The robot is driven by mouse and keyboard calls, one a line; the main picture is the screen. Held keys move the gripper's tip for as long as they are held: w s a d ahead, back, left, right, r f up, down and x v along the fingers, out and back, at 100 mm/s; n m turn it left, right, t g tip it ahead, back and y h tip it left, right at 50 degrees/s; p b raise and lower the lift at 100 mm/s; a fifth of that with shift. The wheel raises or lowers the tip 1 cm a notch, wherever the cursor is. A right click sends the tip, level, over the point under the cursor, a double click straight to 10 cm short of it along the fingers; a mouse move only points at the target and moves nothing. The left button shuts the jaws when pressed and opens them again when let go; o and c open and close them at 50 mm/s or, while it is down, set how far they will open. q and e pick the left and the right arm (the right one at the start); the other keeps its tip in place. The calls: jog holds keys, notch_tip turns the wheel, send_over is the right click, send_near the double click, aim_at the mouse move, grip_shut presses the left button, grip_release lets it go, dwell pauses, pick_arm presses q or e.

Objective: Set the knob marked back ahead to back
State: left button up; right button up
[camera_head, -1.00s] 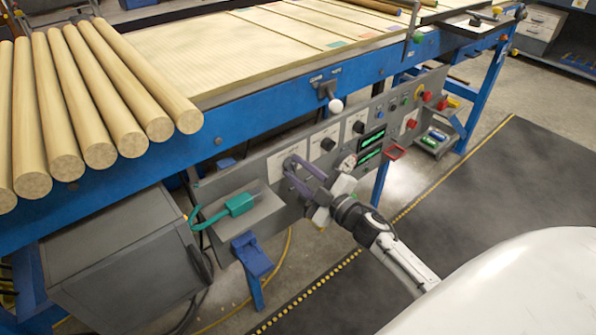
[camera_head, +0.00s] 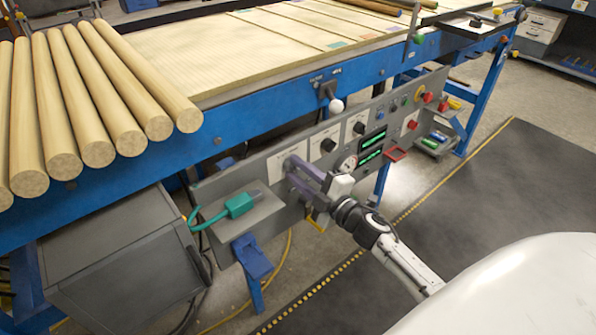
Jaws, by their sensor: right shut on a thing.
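The control panel (camera_head: 268,165) hangs below the blue bench rail. My right gripper (camera_head: 291,168) reaches up to its left part, fingers closed on a knob there. The fingers hide that knob, so its pointer and marking cannot be read. A white label plate shows partly around the fingertips. Two more dark knobs on white plates are to the right, one nearer (camera_head: 327,145) and one farther (camera_head: 359,128); they are free of the gripper. The plate lettering is too small to read. My left gripper is not in view.
A round gauge (camera_head: 347,164) and green displays (camera_head: 371,149) sit close right of my gripper. A grey shelf with a teal tool (camera_head: 239,205) juts out at left. A white-balled lever (camera_head: 336,105) is above. The dark floor mat (camera_head: 440,235) is clear.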

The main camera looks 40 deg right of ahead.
jog(key=o, duration=1.1)
jog(key=shift+c, duration=0.2)
jog(key=s, duration=1)
jog(key=shift+s+d, duration=0.2)
jog(key=shift+d, duration=0.2)
